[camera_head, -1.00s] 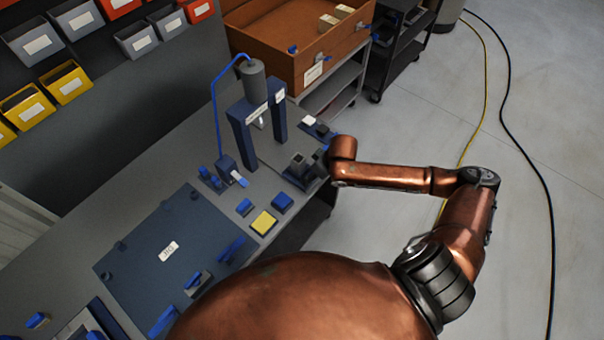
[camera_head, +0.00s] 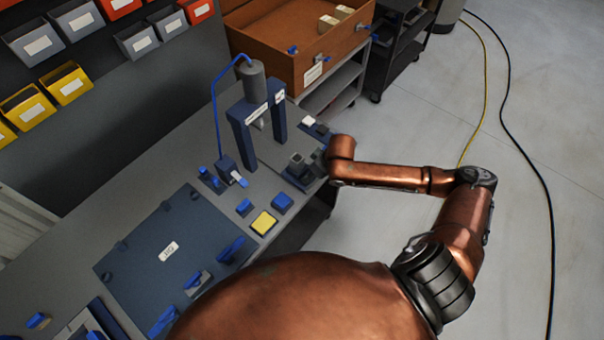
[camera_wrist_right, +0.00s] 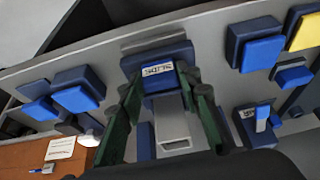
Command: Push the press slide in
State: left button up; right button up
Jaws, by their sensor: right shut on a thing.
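The blue press (camera_head: 258,118) stands on the bench, with a grey cylinder on top. The slide's blue, labelled front block (camera_wrist_right: 157,82) shows in the right wrist view, between the green fingertips of my right gripper (camera_wrist_right: 165,92). The gripper is shut on this block. A pale grey bar (camera_wrist_right: 176,128) lies between the fingers. In the head view my right gripper (camera_head: 312,161) is at the bench's right edge, in front of the press and small in the picture. My left gripper is out of view.
A yellow button (camera_head: 263,223) and a blue button (camera_head: 282,202) sit on the bench near the slide. A dark blue mat (camera_head: 165,255) with blue-handled parts lies to the left. An orange-brown drawer box (camera_head: 290,50) stands behind. The floor at right is open apart from cables.

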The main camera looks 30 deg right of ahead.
aim_at(302, 170)
jog(key=shift+w+a+p, duration=0.2)
jog(key=shift+w+a, duration=0.15)
jog(key=shift+w, duration=0.5)
jog(key=shift+w+a+p, duration=0.2)
jog(key=shift+w+a, duration=0.1)
jog(key=shift+w, duration=0.55)
jog(key=shift+w+a+p, duration=0.15)
jog(key=shift+w+a, duration=0.1)
jog(key=shift+w, duration=0.35)
jog(key=shift+w+a+p, duration=0.15)
jog(key=shift+w+a, duration=0.1)
jog(key=shift+w, duration=0.35)
jog(key=shift+w+a+p, duration=0.15)
jog(key=shift+w+a, duration=0.1)
jog(key=shift+w, duration=0.35)
jog(key=shift+w+a+r, duration=0.1)
jog(key=shift+w+a, duration=0.1)
jog(key=shift+w, duration=0.3)
jog(key=shift+w+a+p, duration=0.15)
jog(key=shift+w+a, duration=0.15)
jog(key=shift+w, duration=0.4)
jog(key=shift+w+a+p, duration=0.15)
jog(key=shift+w+a, duration=0.1)
jog(key=shift+w, duration=0.4)
